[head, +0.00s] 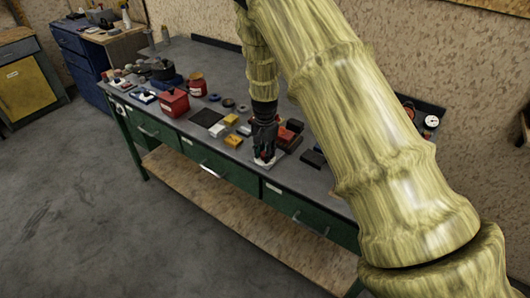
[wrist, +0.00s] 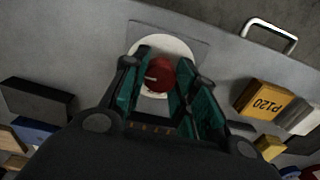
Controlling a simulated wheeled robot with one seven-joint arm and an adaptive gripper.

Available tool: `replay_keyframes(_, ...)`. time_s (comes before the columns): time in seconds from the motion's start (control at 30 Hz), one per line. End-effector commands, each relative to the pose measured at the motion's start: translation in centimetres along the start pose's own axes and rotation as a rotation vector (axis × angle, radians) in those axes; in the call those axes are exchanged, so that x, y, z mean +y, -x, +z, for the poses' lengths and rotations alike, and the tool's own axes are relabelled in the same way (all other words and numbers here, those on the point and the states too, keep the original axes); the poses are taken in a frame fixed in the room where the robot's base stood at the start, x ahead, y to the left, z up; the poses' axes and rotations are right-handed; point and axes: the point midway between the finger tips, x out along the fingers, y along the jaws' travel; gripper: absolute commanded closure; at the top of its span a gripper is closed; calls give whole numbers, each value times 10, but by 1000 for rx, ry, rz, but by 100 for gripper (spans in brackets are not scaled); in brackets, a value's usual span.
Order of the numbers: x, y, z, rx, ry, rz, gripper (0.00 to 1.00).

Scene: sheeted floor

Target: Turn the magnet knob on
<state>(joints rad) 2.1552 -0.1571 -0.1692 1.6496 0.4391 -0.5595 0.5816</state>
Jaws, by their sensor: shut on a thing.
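The magnet knob (wrist: 160,75) is a red round knob with a pale mark on its left side. It sits on a white round disc (wrist: 178,45) on a grey plate. My gripper (wrist: 163,80) has its green-padded fingers on either side of the knob and is shut on it. In the head view my gripper (head: 264,156) points down at the knob's pale base (head: 268,164) near the bench's front edge. The knob is mostly hidden there by the fingers.
The grey workbench (head: 190,136) has green drawers below. Yellow blocks (head: 233,140), a red box (head: 173,103) and dark blocks stand to the left. A dark block (head: 312,158) lies close on the right.

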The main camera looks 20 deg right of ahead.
Motion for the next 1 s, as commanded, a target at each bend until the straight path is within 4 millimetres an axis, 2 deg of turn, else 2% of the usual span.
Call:
replay_keyframes(0.2,-1,2,-2,4,-1,-4,96)
replay_keyframes(0.23,-1,2,-2,4,-1,-4,68)
replay_keyframes(0.33,-1,2,-2,4,-1,-3,50)
replay_keyframes(0.73,-1,4,-1,2,1,-2,49)
replay_keyframes(0.87,-1,18,-1,2,1,-3,49)
replay_keyframes(1.0,-2,42,-1,3,0,-4,49)
